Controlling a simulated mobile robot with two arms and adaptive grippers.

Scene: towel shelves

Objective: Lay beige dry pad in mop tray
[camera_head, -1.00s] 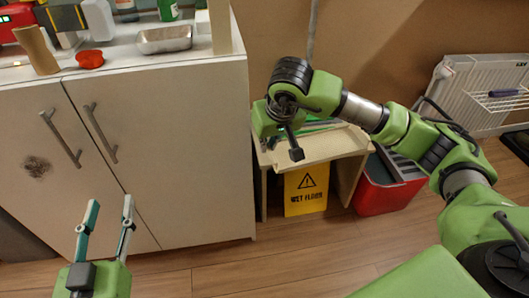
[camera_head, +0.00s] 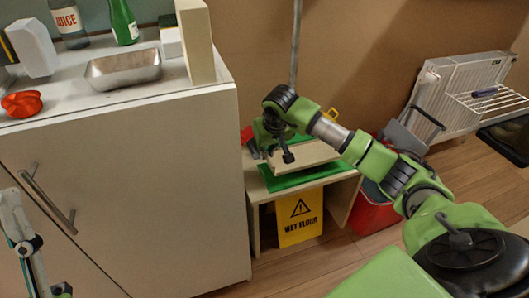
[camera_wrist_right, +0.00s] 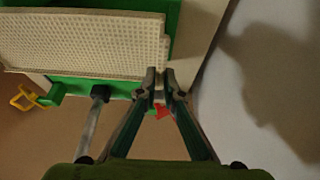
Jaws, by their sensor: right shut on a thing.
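The beige dry pad (camera_head: 314,153) is a flat, textured slab, seen large in the right wrist view (camera_wrist_right: 85,42). My right gripper (camera_wrist_right: 160,80) is shut on the pad's near edge, close to its corner. In the head view its fingers are mostly hidden behind its own arm. The green mop tray (camera_head: 310,176) lies on the small wooden stand under the pad; its green edges also show around the pad in the wrist view (camera_wrist_right: 85,84). I cannot tell whether pad and tray touch. My left gripper (camera_head: 24,243) is partly cut off at the left edge.
A yellow wet floor sign (camera_head: 299,218) leans at the stand (camera_head: 254,212). A red bucket (camera_head: 372,212) is right of it. A mop pole (camera_head: 296,45) rises behind. A white cabinet (camera_head: 140,190) stands left, holding a metal tray (camera_head: 124,70) and bottles. A red item (camera_wrist_right: 162,111) is near my right fingertips.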

